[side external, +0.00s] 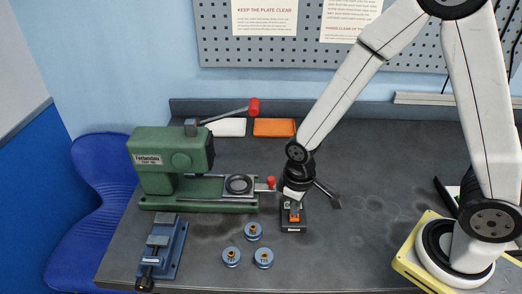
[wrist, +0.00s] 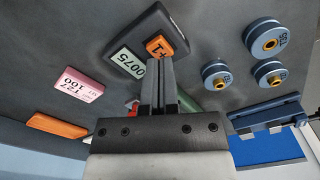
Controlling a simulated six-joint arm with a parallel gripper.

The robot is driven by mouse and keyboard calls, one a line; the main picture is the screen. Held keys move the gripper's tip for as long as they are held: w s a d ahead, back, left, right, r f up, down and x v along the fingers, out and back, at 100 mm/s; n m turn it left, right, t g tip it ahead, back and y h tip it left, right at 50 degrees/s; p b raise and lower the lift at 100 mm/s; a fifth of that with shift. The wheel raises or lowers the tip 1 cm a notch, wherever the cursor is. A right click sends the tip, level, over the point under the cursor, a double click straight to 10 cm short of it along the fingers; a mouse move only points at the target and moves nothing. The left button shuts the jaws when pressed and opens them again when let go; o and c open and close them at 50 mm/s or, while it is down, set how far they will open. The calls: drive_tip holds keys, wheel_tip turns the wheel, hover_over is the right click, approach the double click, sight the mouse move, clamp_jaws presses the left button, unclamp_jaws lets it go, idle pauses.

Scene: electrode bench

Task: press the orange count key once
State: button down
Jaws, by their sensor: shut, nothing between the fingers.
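The counter (side external: 292,228) is a small dark box on the bench, below my gripper in the side view. In the wrist view the counter (wrist: 122,34) has a pale display (wrist: 127,62) reading 0075 and an orange key (wrist: 160,43) marked +1. My gripper (side external: 294,204) points down over the counter, its fingers shut and empty. In the wrist view the fingertips of my gripper (wrist: 159,62) overlap the near edge of the orange key and hide part of it. I cannot tell whether they touch it.
A green press (side external: 170,165) with a red-knobbed lever stands left of the counter. Several blue pucks (side external: 253,231) and a blue vise (side external: 162,248) are in front. A white tray (side external: 228,127) and an orange tray (side external: 274,128) lie behind.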

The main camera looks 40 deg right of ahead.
drive_tip(key=shift+f, duration=0.9)
idle(0.8)
drive_tip(key=shift+r, duration=3)
drive_tip(key=s+d+r+m+t, duration=0.2)
drive_tip(key=s+d+r+m, duration=0.1)
drive_tip(key=d, duration=0.4)
drive_tip(key=shift+r+t, duration=0.25)
drive_tip(key=shift+t, duration=0.05)
